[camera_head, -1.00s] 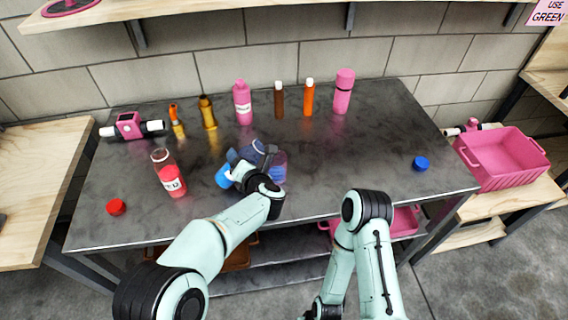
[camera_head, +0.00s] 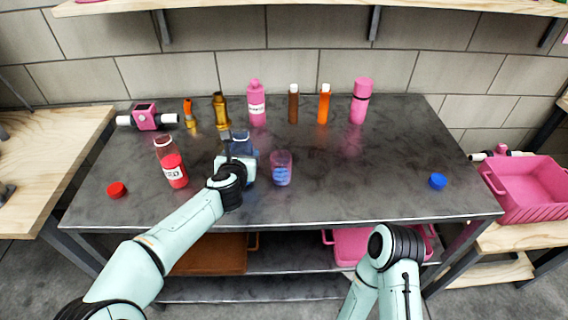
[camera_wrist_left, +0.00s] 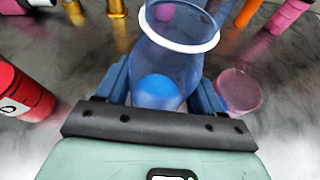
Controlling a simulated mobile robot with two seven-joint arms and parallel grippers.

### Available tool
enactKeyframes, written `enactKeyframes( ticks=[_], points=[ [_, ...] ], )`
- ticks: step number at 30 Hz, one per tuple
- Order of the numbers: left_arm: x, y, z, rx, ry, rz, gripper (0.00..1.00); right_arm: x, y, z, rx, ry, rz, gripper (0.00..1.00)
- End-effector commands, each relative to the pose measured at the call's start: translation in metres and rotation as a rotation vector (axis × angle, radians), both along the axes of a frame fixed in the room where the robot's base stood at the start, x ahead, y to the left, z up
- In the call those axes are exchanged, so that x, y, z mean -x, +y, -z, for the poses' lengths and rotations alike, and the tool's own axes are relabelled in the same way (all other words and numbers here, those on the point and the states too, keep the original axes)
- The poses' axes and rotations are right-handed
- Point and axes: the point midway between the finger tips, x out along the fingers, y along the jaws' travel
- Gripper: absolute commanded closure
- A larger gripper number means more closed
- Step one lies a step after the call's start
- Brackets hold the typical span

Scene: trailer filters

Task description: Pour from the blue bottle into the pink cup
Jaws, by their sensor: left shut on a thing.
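The blue bottle (camera_head: 240,147) is upright on or just above the dark table, and my left gripper (camera_head: 238,165) is shut around it. In the left wrist view the clear blue bottle (camera_wrist_left: 172,60) has an open top with a white ring, and a blue ball-like content shows low inside. The pink cup (camera_head: 281,168) stands upright just right of the bottle, with blue content in its lower part. It also shows in the left wrist view (camera_wrist_left: 238,90), apart from the bottle. My right gripper is out of view; only my right arm shows at the bottom.
A red-filled bottle (camera_head: 171,163) stands left of my left gripper. A red cap (camera_head: 117,190) and a blue cap (camera_head: 438,181) lie on the table (camera_head: 370,180). Several pink, brown, orange and amber bottles line the back. The table's right half is mostly clear.

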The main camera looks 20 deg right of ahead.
Motion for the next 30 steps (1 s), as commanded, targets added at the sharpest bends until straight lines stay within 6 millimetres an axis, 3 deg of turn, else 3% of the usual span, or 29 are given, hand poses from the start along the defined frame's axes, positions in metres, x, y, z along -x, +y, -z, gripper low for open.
enactKeyframes(
  ticks=[8, 21, 30],
  points=[
    [-0.003, 0.002, -0.003, 0.064, 0.011, 0.002, 0.75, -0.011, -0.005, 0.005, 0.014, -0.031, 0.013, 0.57],
    [-0.003, 0.001, -0.048, 0.066, 0.011, 0.002, 0.75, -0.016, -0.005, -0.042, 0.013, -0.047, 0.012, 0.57],
    [-0.003, 0.001, -0.050, 0.065, 0.012, 0.003, 0.75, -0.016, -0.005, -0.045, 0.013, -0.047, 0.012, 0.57]
  ],
)
